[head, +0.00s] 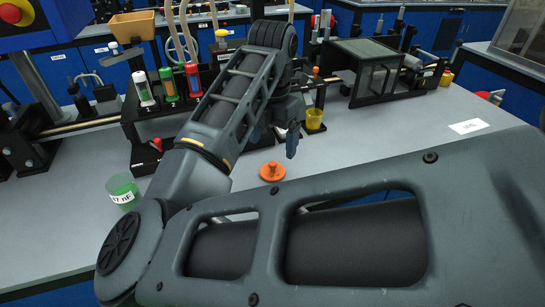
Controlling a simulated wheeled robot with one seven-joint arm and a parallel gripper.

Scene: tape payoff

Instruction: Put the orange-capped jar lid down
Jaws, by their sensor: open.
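The orange lid (272,171) lies on the grey bench top with its small knob upward. My gripper (275,142) is open, beyond the lid in the picture and apart from it. One finger shows clearly and the other is partly hidden by my arm. Nothing shows between the fingers. A clear jar with green contents and a white label (123,190) stands on the bench at the left, partly behind my arm.
A black rack with coloured tubes (168,86) stands behind my arm. A small yellow cup (314,119) is close to the right of my gripper. A clear-walled box (368,73) stands at the back. The bench around a white label (469,126) is clear.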

